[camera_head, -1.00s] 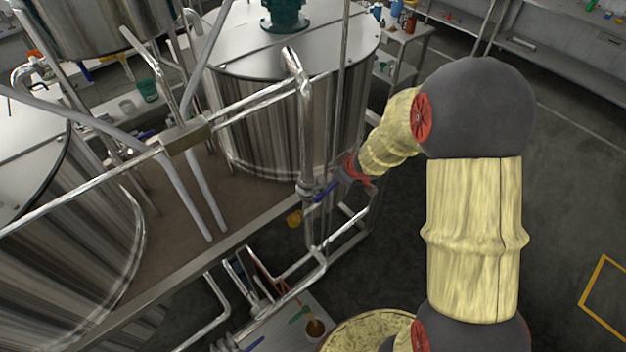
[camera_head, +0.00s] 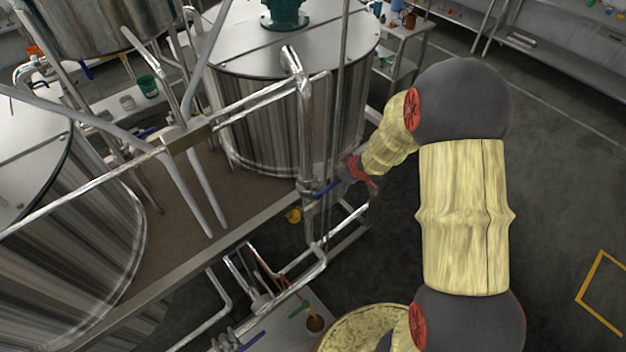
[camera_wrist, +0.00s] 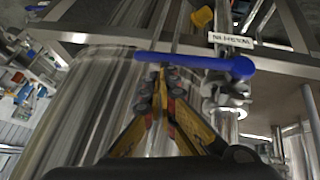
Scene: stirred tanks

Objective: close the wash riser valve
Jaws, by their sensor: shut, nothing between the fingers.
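The valve's blue lever handle (camera_wrist: 190,61) lies across the wrist view, with its rounded end (camera_wrist: 243,67) over a metal pipe fitting (camera_wrist: 226,97). It is crosswise to the pipe there. My gripper (camera_wrist: 163,72) is shut and empty, its fingertips right at the handle's lower edge; I cannot tell whether they touch it. In the head view the blue handle (camera_head: 326,188) sticks out from the vertical steel pipe (camera_head: 306,150), and my gripper (camera_head: 346,176) is at its right end. A white tag (camera_wrist: 232,40) hangs beside the handle, its lettering upside down.
A large steel tank (camera_head: 265,125) stands just behind the pipe. A frame rail (camera_head: 215,250) runs below, with a yellow handle (camera_head: 294,215) near it. Lower pipes (camera_head: 290,275) stand in front. The floor (camera_head: 560,190) at right is clear.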

